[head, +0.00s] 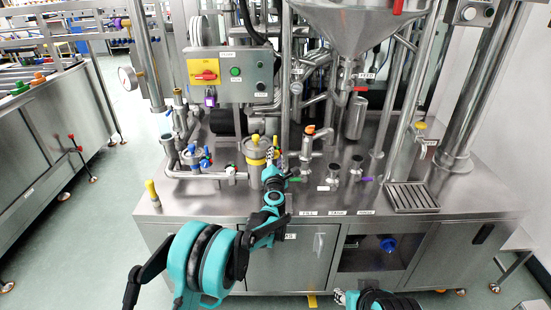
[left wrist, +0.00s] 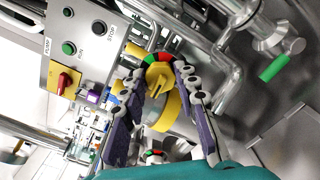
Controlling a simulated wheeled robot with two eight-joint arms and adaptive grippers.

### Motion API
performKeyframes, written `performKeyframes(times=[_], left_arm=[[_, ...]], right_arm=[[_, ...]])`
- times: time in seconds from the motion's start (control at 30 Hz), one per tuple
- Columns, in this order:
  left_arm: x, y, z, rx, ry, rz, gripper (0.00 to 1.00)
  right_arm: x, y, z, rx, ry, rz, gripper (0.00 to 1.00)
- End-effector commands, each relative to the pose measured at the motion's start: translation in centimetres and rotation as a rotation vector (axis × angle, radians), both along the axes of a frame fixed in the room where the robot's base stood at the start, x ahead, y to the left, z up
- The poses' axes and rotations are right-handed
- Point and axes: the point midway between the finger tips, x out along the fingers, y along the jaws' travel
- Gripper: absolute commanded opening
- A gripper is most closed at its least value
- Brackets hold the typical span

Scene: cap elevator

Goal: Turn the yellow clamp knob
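My left gripper (head: 271,166) is just in front of the canister. In the left wrist view its fingers (left wrist: 159,72) are spread, one on each side of the knob, with the knob between their tips. I cannot tell whether either finger touches it. My right gripper (head: 339,297) is low at the bottom edge, mostly cut off.
A grey control box (head: 230,75) with a red switch stands behind to the left. A blue-handled valve (head: 205,158) is left of the canister, and an orange-topped valve (head: 309,130) is right of it. A steel funnel (head: 355,25) hangs above right.

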Motion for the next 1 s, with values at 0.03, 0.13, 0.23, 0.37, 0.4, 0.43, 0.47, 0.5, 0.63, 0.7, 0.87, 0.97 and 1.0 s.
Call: performKeyframes(times=[0.03, 0.13, 0.23, 0.37, 0.4, 0.43, 0.47, 0.5, 0.63, 0.7, 0.87, 0.97, 1.0], left_arm=[[-0.01, 0.0, -0.01, 0.0, 0.0, 0.0, 0.01], [-0.02, 0.0, -0.01, 0.002, 0.0, 0.0, 0.01], [-0.02, 0.0, -0.03, 0.013, 0.0, 0.0, 0.01], [-0.02, 0.0, -0.04, 0.05, -0.001, 0.0, 0.01], [-0.02, -0.01, -0.04, 0.067, -0.001, 0.0, 0.01], [-0.01, -0.02, -0.05, 0.083, -0.001, 0.0, 0.01], [-0.01, -0.02, -0.05, 0.099, -0.002, 0.0, 0.01], [-0.01, -0.02, -0.06, 0.125, -0.002, 0.0, 0.01], [-0.01, -0.04, -0.08, 0.225, -0.004, 0.0, 0.01], [-0.01, -0.05, -0.1, 0.288, -0.005, 0.0, 0.01], [-0.01, -0.07, -0.14, 0.44, -0.007, 0.0, 0.01], [-0.02, -0.07, -0.17, 0.536, -0.009, 0.0, 0.01], [-0.02, -0.07, -0.19, 0.573, -0.009, 0.0, 0.01]], right_arm=[[0.0, 0.0, 0.0, 0.0, 0.0, 0.0, 0.37], [0.0, 0.0, 0.0, 0.0, 0.0, 0.0, 0.37], [-0.01, 0.0, -0.01, 0.0, 0.0, 0.0, 0.37], [-0.01, 0.0, 0.01, 0.0, 0.0, 0.0, 0.37], [0.0, 0.0, 0.01, 0.0, 0.0, 0.0, 0.37], [0.0, 0.0, 0.02, 0.0, 0.0, 0.0, 0.37], [0.0, 0.0, 0.03, 0.0, 0.0, 0.0, 0.37], [0.0, 0.0, 0.04, 0.0, 0.0, 0.0, 0.37], [0.0, 0.0, 0.06, 0.0, 0.0, 0.0, 0.37], [0.0, 0.0, 0.07, 0.0, 0.0, 0.0, 0.37], [0.0, 0.0, 0.11, 0.0, 0.0, 0.0, 0.37], [0.0, 0.0, 0.12, 0.0, 0.0, 0.0, 0.37], [0.0, 0.0, 0.12, 0.0, 0.0, 0.0, 0.37]])
